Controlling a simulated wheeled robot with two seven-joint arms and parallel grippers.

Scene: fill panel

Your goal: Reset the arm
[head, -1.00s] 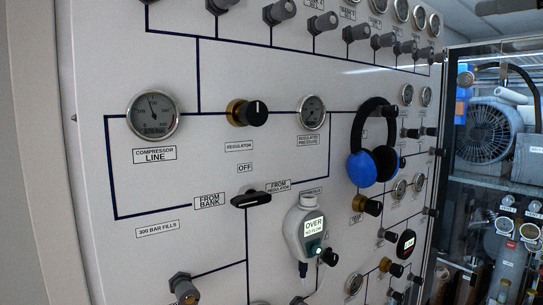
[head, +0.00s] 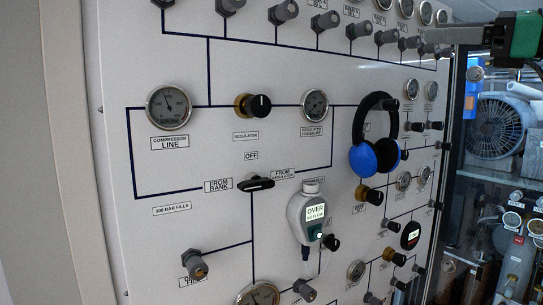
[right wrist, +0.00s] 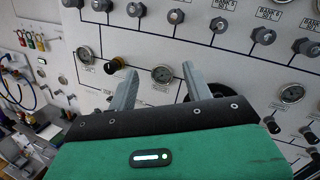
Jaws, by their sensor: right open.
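My right gripper (head: 428,36) comes in at the top right of the head view, with its green body at the picture's edge and its grey fingers pointing left, in front of the panel's upper right part. In the right wrist view the two fingers of the gripper (right wrist: 158,72) are spread apart with nothing between them, and the panel (right wrist: 215,50) lies beyond them. Whether the fingertips touch anything is hard to tell in the head view, but the wrist view shows them apart from the panel. My left gripper is in neither view.
The white panel (head: 200,90) carries gauges, a regulator knob (head: 253,105), a black lever valve (head: 256,183) and rows of grey knobs. Blue-black headphones (head: 375,155) and a white handheld meter (head: 307,215) hang on it. Glass-fronted machinery (head: 495,125) stands at right.

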